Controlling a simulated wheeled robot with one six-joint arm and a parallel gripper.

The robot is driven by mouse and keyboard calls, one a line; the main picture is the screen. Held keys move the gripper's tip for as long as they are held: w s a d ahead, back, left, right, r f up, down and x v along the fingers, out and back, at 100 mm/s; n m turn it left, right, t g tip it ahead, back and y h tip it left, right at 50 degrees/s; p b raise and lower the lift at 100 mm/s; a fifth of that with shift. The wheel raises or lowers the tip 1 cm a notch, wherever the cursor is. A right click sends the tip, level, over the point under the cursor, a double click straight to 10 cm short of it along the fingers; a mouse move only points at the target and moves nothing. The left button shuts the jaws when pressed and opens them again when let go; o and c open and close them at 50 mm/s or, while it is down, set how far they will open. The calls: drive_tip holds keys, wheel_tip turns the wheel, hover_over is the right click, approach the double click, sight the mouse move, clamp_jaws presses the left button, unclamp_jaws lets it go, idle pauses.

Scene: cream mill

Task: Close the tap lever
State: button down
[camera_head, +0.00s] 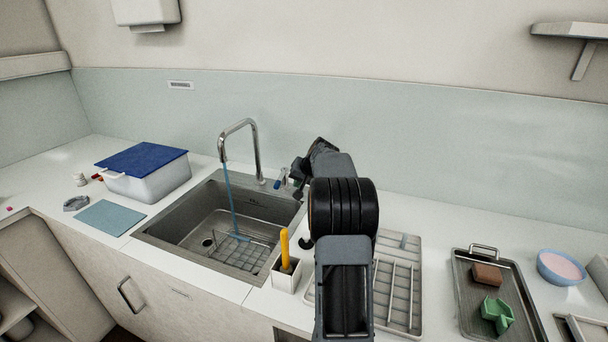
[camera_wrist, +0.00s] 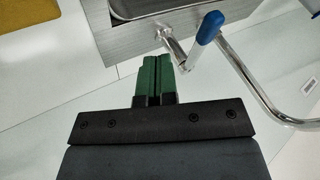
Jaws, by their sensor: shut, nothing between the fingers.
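The chrome tap (camera_head: 256,150) arches over the sink, and a thin blue stream of water runs from its spout into the basin. The tap lever (camera_head: 277,184) has a blue end and stands at the tap's right side, by the sink's back edge. In the wrist view the lever's blue end (camera_wrist: 209,27) points up, with its metal stem below. My gripper (camera_wrist: 156,62) is shut and empty, its green fingertips just left of the lever's stem. Whether they touch it I cannot tell. In the head view my arm hides the fingertips.
A white bin with a blue lid (camera_head: 143,160) stands left of the sink (camera_head: 160,226). A white holder (camera_head: 286,277) with a yellow-handled tool stands at the sink's front right. A drying rack (camera_head: 398,290) and a metal tray (camera_head: 470,301) lie to the right.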

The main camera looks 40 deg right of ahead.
sight(278, 183)
drive_tip(key=w+a, duration=0.1)
drive_tip(key=w, duration=0.1)
drive_tip(key=w+a+f+p, duration=0.1)
drive_tip(key=shift+w+a, duration=0.35)
drive_tip(key=shift+a, duration=0.05)
drive_tip(key=shift+w+a, duration=0.8)
drive_tip(key=shift+a, duration=0.15)
drive_tip(key=shift+s, duration=0.1)
